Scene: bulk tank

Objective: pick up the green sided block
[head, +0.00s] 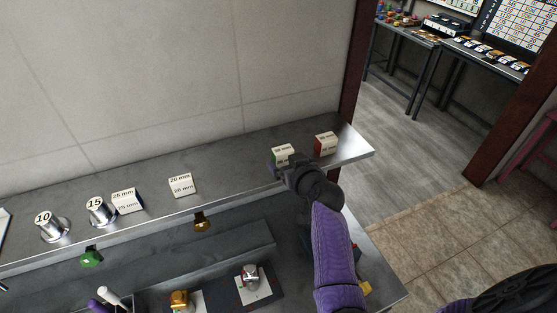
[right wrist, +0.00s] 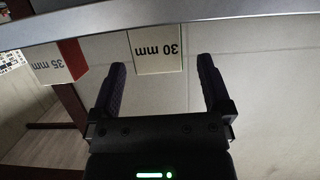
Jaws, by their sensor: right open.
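The green sided block (head: 283,152) is a small white block with a green side, standing on the steel shelf (head: 235,160) near its right end. In the right wrist view the white block marked 30 mm (right wrist: 155,52) lies ahead, between the lines of the two fingers; its green side does not show there. My right gripper (head: 281,168) is at the shelf's front edge, just in front of the block, and partly covers its lower part in the head view. In the right wrist view the gripper (right wrist: 161,68) is open with nothing between its fingers. My left gripper is out of view.
A red sided block (head: 326,143), marked 35 mm (right wrist: 52,66), stands close to the right. Blocks marked 20 mm (head: 182,185) and 25 mm (head: 126,200) and metal cylinders (head: 101,211) stand further left. A wall (head: 180,80) rises behind the shelf.

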